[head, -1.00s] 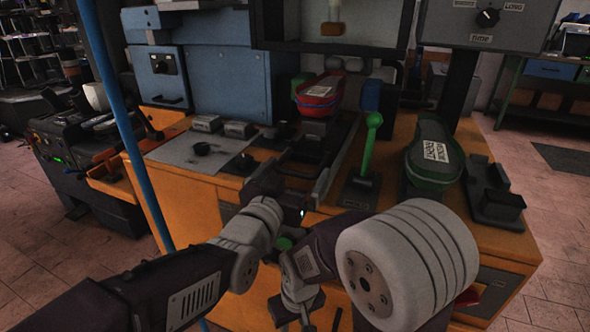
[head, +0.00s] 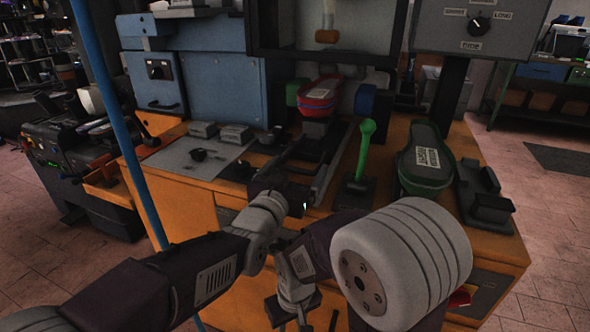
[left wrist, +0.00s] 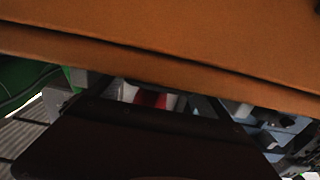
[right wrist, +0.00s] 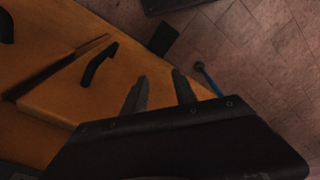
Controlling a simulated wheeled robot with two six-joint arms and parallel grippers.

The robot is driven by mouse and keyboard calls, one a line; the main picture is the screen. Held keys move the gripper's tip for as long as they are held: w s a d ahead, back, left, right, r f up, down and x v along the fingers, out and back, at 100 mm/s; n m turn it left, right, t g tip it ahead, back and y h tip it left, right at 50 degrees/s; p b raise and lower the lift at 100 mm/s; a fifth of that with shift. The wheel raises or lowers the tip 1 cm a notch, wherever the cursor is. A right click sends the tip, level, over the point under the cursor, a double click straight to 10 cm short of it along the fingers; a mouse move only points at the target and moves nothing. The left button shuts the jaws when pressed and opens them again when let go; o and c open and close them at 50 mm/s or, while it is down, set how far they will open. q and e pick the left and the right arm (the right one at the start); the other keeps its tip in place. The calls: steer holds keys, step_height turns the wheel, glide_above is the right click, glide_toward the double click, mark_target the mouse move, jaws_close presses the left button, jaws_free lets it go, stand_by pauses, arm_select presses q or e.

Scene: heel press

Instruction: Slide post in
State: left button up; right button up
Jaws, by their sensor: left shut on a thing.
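The post (head: 316,129) carries a red shoe (head: 319,92) with a white label. It stands at the back end of dark rails (head: 329,160), between a green pad (head: 292,93) and a blue pad (head: 365,99). My left gripper (head: 291,186) is at the front of the rails, shut on the slide's front part; its fingers and the grasped spot are mostly hidden. A red patch (left wrist: 150,98) shows past it in the left wrist view. My right gripper (right wrist: 158,88) is open and empty, pointing down before the orange bench front (right wrist: 75,75).
A green lever (head: 365,145) stands right of the rails. Beyond it are a dark green shoe (head: 424,165) and a black holder (head: 490,205). A grey plate with knobs (head: 215,155) lies left. A blue pole (head: 117,120) rises at the left.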

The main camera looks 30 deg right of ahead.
arm_select(q)
steer(key=o, duration=1.8)
steer(key=shift+d+r, duration=0.1)
steer(key=shift+c, duration=0.2)
steer(key=shift+d, duration=0.1)
steer(key=b+v, duration=0.4)
steer(key=v, duration=0.4)
steer(key=shift+s+a, duration=0.35)
steer(key=shift+a, duration=0.05)
